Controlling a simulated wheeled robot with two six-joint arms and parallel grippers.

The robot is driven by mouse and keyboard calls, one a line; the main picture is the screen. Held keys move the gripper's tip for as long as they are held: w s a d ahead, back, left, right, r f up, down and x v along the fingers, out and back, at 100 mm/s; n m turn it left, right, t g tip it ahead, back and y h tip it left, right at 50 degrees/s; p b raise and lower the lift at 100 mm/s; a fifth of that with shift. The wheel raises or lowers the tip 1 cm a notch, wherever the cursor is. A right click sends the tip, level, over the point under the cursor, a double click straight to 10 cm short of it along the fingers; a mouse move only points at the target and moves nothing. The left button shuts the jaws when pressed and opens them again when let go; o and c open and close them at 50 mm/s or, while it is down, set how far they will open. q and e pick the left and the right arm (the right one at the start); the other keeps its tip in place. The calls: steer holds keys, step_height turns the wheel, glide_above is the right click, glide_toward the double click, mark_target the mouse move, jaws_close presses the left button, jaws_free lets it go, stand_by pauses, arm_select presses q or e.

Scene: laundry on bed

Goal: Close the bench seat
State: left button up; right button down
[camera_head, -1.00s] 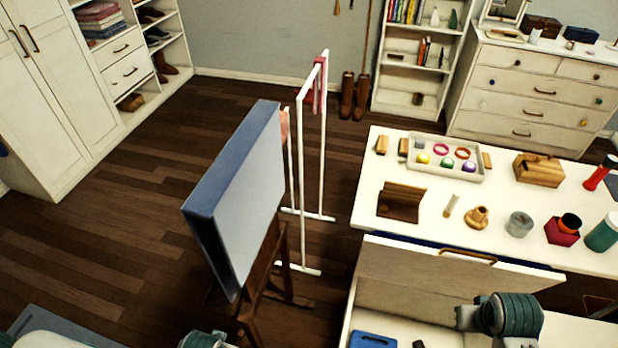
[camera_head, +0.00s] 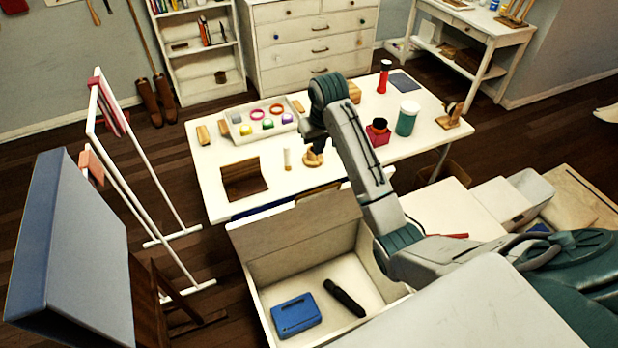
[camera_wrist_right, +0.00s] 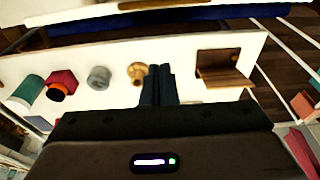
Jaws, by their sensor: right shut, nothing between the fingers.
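The bench seat is a pale box in the lower middle of the head view, with its lid (camera_head: 300,238) raised and leaning upright at the back. A blue case (camera_head: 296,315) and a black object (camera_head: 344,298) lie inside. In the wrist view, a pale edge with a blue strip (camera_wrist_right: 170,24) runs across the top, apparently the lid's. My right gripper (camera_head: 314,145) is shut and empty, above the white table beyond the lid. Its closed fingers also show in the wrist view (camera_wrist_right: 158,85). My right forearm passes over the bench's right side. My left gripper is out of view.
The white table (camera_head: 215,180) behind the bench holds a tray of coloured items (camera_head: 262,120), a brown holder (camera_head: 243,178), a red jar (camera_head: 378,133) and a teal jar (camera_head: 407,118). A blue canvas-like panel (camera_head: 75,250) and a white rack (camera_head: 140,150) stand at left.

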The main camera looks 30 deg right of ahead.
steer(key=f+p, duration=0.1)
steer(key=f, duration=0.2)
steer(key=f+p, duration=0.2)
steer(key=f, duration=0.1)
steer(key=s+f+p, duration=0.1)
steer(key=f+p, duration=0.1)
steer(key=f, duration=0.2)
steer(key=shift+s+a+f, duration=0.1)
steer(key=shift+s+f, duration=0.2)
steer(key=shift+s, duration=0.2)
steer(key=shift+f, duration=0.1)
